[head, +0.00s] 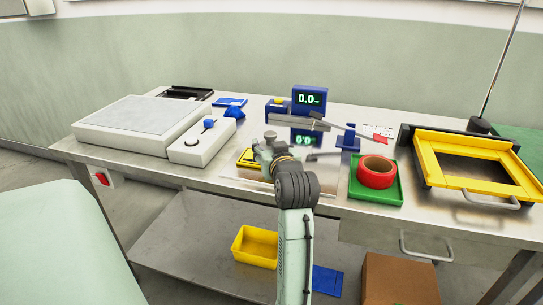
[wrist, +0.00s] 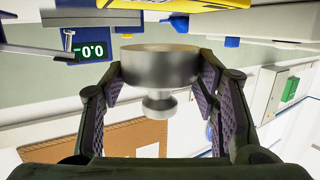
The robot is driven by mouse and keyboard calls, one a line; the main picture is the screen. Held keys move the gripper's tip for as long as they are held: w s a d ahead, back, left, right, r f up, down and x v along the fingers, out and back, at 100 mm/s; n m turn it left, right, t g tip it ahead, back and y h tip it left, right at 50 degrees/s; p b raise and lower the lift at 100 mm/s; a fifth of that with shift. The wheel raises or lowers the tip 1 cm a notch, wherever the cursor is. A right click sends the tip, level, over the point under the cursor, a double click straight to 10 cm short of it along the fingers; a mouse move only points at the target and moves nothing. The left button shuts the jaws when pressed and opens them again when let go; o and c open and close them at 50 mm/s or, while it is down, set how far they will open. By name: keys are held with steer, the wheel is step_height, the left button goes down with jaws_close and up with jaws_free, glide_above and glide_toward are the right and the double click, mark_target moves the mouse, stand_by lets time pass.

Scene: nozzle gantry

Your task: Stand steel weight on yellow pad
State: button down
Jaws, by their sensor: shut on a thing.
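The steel weight (wrist: 158,66) is a grey metal cylinder with a narrower knob, held between the two fingers of my gripper (wrist: 160,85). The wrist picture is upside down, so the knob, low in that view, points up. In the head view my gripper (head: 264,152) is low over the front middle of the bench. A yellow surface also shows at the top edge of the wrist view. I cannot tell whether the weight touches the pad.
A blue display (head: 310,99) reading 0.0 stands behind my gripper. A white control box (head: 200,145) and a large grey slab (head: 128,122) are left. Right are a blue stand (head: 348,139), a red roll (head: 377,172) in a green tray (head: 402,190), and a yellow frame (head: 437,145).

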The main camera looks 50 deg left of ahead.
steer(key=shift+f+p, duration=0.45)
steer(key=shift+f, duration=1.15)
steer(key=shift+f, duration=0.15)
steer(key=c, duration=0.6)
jaws_free()
steer(key=shift+f, duration=0.15)
